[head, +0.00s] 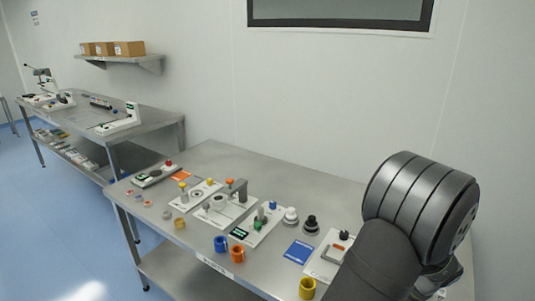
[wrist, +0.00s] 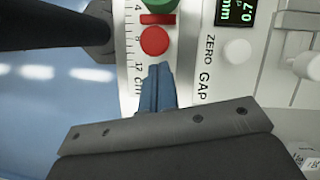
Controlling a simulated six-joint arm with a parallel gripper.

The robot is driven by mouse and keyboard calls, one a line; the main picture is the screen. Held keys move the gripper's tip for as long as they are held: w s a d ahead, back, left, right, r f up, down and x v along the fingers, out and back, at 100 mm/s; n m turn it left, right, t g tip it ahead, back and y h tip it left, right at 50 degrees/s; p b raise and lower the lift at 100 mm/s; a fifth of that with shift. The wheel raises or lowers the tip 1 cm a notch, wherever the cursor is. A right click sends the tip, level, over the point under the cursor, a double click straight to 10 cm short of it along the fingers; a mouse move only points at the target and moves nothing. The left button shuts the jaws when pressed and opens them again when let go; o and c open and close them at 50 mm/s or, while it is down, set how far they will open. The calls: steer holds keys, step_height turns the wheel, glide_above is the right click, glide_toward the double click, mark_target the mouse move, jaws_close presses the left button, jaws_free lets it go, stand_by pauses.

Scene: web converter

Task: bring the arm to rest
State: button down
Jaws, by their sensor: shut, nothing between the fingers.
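In the wrist view my gripper (wrist: 155,82) is shut, its narrow blue fingers together with nothing between them. The fingertips point at a white gauge panel (wrist: 195,120) with a centimetre scale, and sit just below a round red knob (wrist: 154,41) in the picture. I cannot tell how far above the panel they are. In the head view my dark arm fills the lower right in front of the near bench (head: 205,158), and my gripper is hidden there.
The near bench carries several white fixtures, blue, orange and yellow rings (head: 307,288) and a blue card (head: 298,251). The wrist view shows a green knob (wrist: 160,4), a lit display (wrist: 236,15) and a dark cylinder (wrist: 55,25). A second bench (head: 150,118) stands far left.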

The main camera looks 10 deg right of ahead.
steer(key=s+d, duration=0.1)
steer(key=d, duration=0.1)
steer(key=s+d, duration=0.3)
steer(key=d, duration=0.1)
steer(key=shift+s+d+r, duration=0.1)
steer(key=shift+s+r, duration=0.1)
steer(key=shift+r, duration=0.15)
steer(key=a+v, duration=0.1)
steer(key=v, duration=0.9)
steer(key=w+a+r+n+g+h, duration=0.2)
steer(key=w+a+r+n, duration=0.4)
steer(key=a+n, duration=0.3)
steer(key=n+h, duration=0.1)
steer(key=n, duration=0.2)
steer(key=shift+a+h, duration=0.25)
steer(key=shift+h, duration=0.15)
steer(key=shift+r, duration=0.1)
